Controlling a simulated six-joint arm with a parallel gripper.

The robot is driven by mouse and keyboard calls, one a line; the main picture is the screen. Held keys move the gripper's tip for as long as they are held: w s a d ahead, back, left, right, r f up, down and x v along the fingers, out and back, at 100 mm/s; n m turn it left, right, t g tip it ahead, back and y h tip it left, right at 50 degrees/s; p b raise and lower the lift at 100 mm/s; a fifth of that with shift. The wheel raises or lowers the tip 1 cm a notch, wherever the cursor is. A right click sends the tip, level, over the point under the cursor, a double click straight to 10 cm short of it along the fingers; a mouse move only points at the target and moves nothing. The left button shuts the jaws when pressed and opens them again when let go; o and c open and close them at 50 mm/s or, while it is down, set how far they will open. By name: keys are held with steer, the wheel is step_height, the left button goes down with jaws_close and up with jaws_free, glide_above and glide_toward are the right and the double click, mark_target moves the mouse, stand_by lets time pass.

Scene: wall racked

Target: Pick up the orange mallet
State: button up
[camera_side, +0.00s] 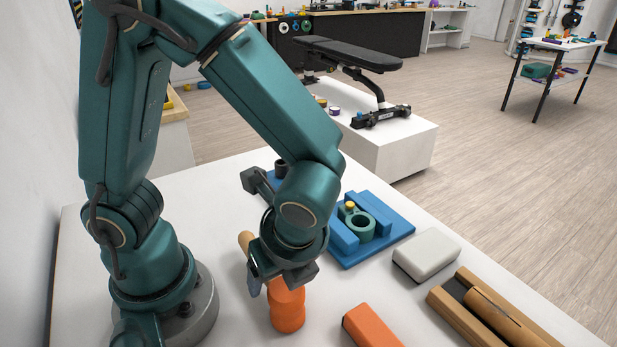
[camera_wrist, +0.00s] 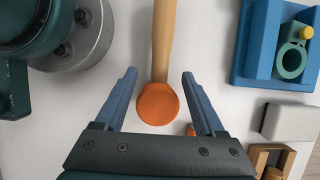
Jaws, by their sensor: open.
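The orange mallet has an orange head (camera_side: 287,310) and a tan wooden handle (camera_side: 246,241). It is on the white table; my gripper partly hides it in the side view. In the wrist view the round head (camera_wrist: 158,104) shows between my fingers, and the handle (camera_wrist: 164,42) runs up out of the picture. My gripper (camera_wrist: 159,74) is open, with one blue finger on each side of the mallet and visible gaps to both. In the side view my gripper (camera_side: 276,281) is just above and behind the head. I cannot tell the exact height gap.
A blue fixture (camera_side: 397,226) holds a green ring (camera_side: 361,226) with a yellow knob. A pale block (camera_side: 427,256), a wooden box (camera_side: 495,315) and an orange block (camera_side: 371,328) lie to the right. A dark object (camera_side: 257,184) stands behind my gripper. White tabletop is free around the mallet.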

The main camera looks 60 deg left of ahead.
steer(key=shift+x, duration=2.05)
jaws_close()
